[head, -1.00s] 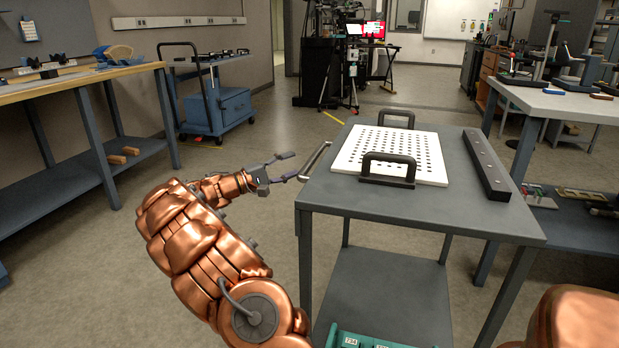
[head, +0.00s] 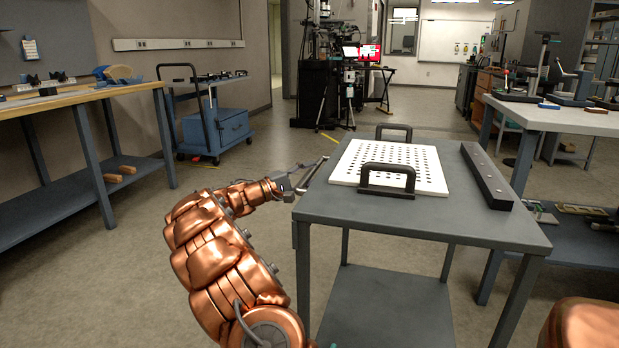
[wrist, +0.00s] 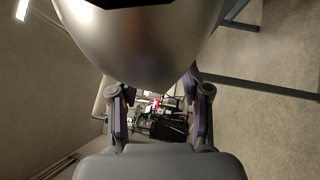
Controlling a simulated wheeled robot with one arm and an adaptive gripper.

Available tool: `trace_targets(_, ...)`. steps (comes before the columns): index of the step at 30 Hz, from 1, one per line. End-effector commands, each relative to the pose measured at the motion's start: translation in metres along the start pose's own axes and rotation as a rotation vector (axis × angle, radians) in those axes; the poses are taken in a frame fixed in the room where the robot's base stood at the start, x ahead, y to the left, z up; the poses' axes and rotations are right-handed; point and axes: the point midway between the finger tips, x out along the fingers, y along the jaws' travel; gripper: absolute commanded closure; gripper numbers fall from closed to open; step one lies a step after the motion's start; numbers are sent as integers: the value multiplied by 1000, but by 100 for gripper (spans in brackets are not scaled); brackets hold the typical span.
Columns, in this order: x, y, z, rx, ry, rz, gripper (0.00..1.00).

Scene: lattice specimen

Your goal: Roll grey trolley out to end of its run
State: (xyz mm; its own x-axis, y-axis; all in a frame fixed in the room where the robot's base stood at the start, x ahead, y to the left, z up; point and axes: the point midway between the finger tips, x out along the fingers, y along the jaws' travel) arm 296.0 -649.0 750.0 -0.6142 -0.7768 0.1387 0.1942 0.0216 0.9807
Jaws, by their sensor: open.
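The grey trolley (head: 440,222) stands at the right of the head view, with a flat top and a lower shelf (head: 385,308).
On the trolley top lie a white perforated plate (head: 345,168) with two black handles and a dark bar (head: 484,174). A wooden-topped bench (head: 70,100) stands left, a blue cart (head: 217,130) behind. A white-topped table (head: 570,120) is beyond the trolley's right. Floor left of the trolley is clear.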

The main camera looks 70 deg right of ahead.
Motion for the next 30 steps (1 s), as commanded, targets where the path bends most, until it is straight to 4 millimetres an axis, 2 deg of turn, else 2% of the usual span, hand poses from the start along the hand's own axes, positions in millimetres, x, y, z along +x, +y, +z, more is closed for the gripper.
trace_targets(6, 0, 0, 0, 0, 0, 0, 53)
trace_targets(20, 0, 0, 0, 0, 0, -1, 100)
trace_targets(30, 0, 0, 0, 0, 0, -1, 100)
